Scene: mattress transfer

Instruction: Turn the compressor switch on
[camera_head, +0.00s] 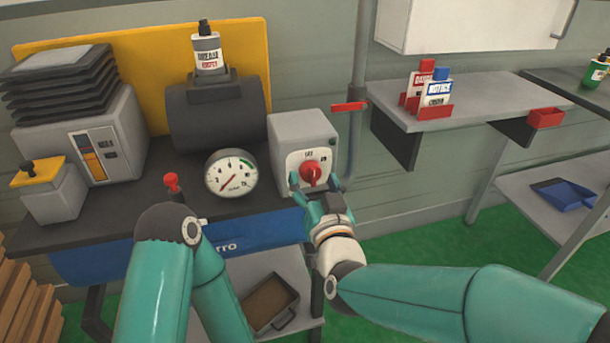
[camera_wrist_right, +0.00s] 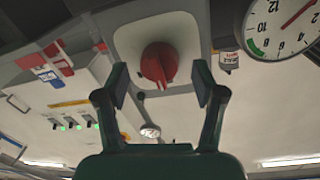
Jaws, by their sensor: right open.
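The compressor switch is a red rotary knob (camera_head: 312,173) on the front of a grey box (camera_head: 293,128) at the back of the bench. It also shows in the right wrist view (camera_wrist_right: 158,65), at the top middle, with a pale plate around it. My right gripper (camera_head: 316,187) is open right in front of the knob. In the right wrist view its two fingers (camera_wrist_right: 160,85) stand on either side of the knob, with gaps on both sides. My left arm reaches over the bench's front edge; its gripper does not show clearly.
A round gauge (camera_head: 231,173) stands left of the switch box. A red-topped lever (camera_head: 172,183) is further left. A red handle (camera_head: 348,107) on a pipe is just right of the box. A grey shelf (camera_head: 480,98) with bottles is at right.

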